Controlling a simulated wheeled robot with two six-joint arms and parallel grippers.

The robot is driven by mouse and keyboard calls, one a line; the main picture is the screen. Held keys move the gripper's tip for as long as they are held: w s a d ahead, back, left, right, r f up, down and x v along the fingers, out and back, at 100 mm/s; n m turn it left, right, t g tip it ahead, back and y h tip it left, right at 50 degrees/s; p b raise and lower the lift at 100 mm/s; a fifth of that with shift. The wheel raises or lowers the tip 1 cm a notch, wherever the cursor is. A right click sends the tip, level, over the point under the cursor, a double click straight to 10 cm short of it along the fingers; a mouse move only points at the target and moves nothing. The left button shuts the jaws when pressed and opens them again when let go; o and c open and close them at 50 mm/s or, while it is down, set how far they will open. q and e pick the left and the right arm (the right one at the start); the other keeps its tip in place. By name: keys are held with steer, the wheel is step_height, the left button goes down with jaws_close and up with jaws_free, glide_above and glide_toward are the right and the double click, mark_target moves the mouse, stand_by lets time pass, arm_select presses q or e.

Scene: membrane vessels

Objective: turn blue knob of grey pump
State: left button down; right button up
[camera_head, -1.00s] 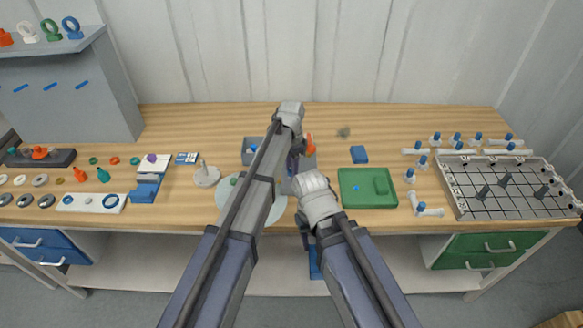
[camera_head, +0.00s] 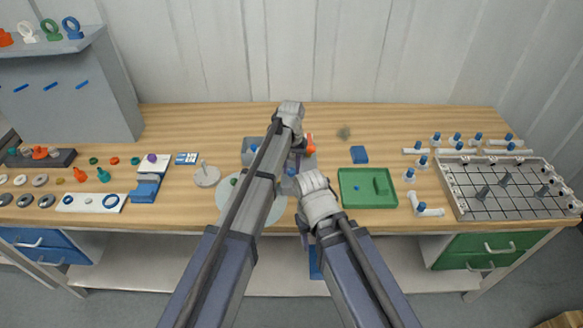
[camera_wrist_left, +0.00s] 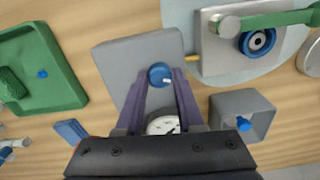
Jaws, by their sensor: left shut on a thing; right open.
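The grey pump (camera_wrist_left: 125,62) is a flat-topped grey block in the left wrist view, with a round blue knob (camera_wrist_left: 160,72) on it. My left gripper (camera_wrist_left: 161,82) is shut on the blue knob, one finger on each side. A white round gauge (camera_wrist_left: 163,122) shows between the fingers, close to the gripper body. In the head view my left gripper (camera_head: 297,162) is over the pump, which my arm mostly hides. My right gripper (camera_head: 305,238) is open, low at the table's front edge, largely hidden by its wrist.
A green tray (camera_head: 345,203) stands right of the pump. A grey open box (camera_wrist_left: 217,102) with a blue part and a metal device with a green handle (camera_wrist_left: 275,20) are close by. A blue block (camera_head: 359,154) lies behind the tray. Bare wood is free at the back right.

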mark_target(291, 170)
arm_select(q)
steer(key=shift+n, duration=1.5)
steer(key=c, duration=0.5)
jaws_free()
steer(key=shift+r, duration=0.15)
step_height(291, 170, up, 8)
steer(key=p, duration=0.8)
steer(key=shift+f, duration=0.2)
